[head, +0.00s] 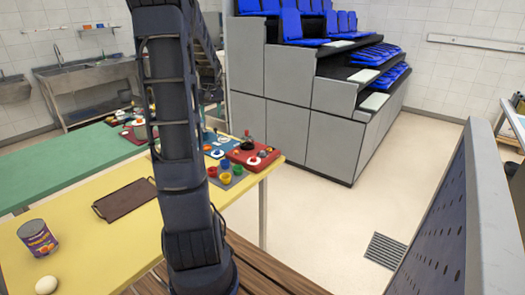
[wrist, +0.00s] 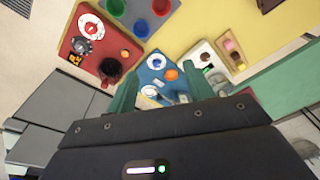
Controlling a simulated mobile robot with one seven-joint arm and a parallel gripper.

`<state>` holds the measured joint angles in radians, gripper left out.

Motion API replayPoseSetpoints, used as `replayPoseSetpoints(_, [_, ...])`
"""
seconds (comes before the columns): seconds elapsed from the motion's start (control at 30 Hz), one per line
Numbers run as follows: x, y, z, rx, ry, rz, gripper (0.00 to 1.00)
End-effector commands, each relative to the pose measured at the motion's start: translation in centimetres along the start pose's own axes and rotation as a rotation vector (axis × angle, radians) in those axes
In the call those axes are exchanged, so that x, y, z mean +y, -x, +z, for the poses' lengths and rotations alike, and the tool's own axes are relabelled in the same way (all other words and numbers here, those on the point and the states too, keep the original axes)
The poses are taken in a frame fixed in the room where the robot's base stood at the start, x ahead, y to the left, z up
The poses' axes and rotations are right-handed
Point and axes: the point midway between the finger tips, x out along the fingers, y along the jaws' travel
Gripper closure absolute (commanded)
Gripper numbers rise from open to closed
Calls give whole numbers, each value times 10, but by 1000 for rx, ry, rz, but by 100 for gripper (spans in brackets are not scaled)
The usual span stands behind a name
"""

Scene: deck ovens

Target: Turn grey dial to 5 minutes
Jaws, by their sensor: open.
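A red board (wrist: 107,40) carries a white dial with a red centre (wrist: 90,27), a small grey dial (wrist: 82,45) beside it and a black round knob (wrist: 110,68). The dial markings are too small to read. The red board (head: 240,156) also shows in the head view, at the right end of the yellow table. My gripper (wrist: 159,68) is open and empty, its green fingers pointing toward the boards. The red board lies up and to the left of the fingers in the wrist view, apart from them. In the head view my arm hides the gripper.
A blue board (wrist: 165,72) lies between the fingertips in the wrist view. A board with coloured cups (head: 238,176) sits beside the red one. The yellow table (head: 90,215) also holds a brown tray (head: 125,200), a can (head: 38,238) and an egg (head: 46,285). Floor right of the table is clear.

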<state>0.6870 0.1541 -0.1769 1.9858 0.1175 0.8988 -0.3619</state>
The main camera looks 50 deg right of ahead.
Motion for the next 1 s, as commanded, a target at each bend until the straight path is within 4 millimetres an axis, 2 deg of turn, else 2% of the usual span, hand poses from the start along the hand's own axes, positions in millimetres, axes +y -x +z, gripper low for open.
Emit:
replayPoseSetpoints(0.03, [23, -12, -5, -13, -26, 5, 48])
replayPoseSetpoints(0.23, [107, -55, -18, -52, -102, 20, 48])
replayPoseSetpoints(0.4, [178, -94, -16, -85, -162, 33, 48])
replayPoseSetpoints(0.5, [213, -112, -11, -100, -188, 39, 48])
replayPoseSetpoints(0.6, [236, -126, -6, -111, -207, 42, 48])
replayPoseSetpoints(0.7, [249, -133, -4, -116, -215, 44, 48])
replayPoseSetpoints(0.87, [254, -142, -2, -120, -219, 43, 48])
replayPoseSetpoints(1.0, [255, -158, 0, -120, -219, 43, 48])
